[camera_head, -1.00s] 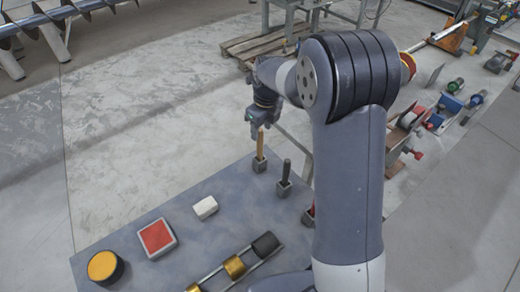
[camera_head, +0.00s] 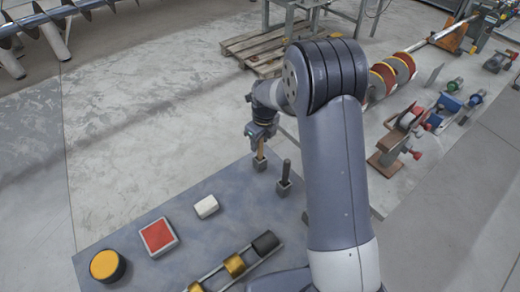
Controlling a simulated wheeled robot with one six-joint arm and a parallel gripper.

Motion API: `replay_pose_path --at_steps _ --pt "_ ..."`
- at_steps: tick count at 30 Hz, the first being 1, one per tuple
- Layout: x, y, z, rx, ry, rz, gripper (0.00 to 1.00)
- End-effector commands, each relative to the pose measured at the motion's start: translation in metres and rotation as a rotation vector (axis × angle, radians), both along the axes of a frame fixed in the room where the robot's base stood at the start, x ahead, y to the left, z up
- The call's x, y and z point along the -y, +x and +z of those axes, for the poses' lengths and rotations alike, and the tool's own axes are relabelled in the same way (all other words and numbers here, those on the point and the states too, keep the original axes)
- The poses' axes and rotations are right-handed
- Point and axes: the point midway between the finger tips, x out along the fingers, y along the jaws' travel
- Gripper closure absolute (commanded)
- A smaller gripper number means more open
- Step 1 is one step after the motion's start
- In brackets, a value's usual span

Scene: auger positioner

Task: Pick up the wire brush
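A tool with a wooden handle (camera_head: 261,151), which looks like the wire brush, stands upright in a small grey holder (camera_head: 260,164) near the far edge of the table. Its lower end is hidden in the holder. My gripper (camera_head: 260,137) points down over the top of the handle and hides its upper part. The fingers are small here, and I cannot tell whether they are closed on the handle. A dark-handled tool (camera_head: 286,170) stands in a second holder (camera_head: 284,188) just to the right.
The grey table (camera_head: 190,235) also bears a white block (camera_head: 206,207), a red square pad (camera_head: 158,236), a yellow-topped round tin (camera_head: 106,265) and a rack with rollers (camera_head: 235,265). My arm covers the table's right side. Open floor lies beyond the table.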

Motion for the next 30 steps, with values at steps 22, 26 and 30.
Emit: replay_pose_path --at_steps 22,26,30 --pt "0.0 0.0 0.003 0.001 0.0 0.0 1.0" --pt "0.0 0.001 0.018 0.004 0.001 0.0 1.0" --pt "0.0 0.001 0.047 0.007 0.001 0.001 1.0"
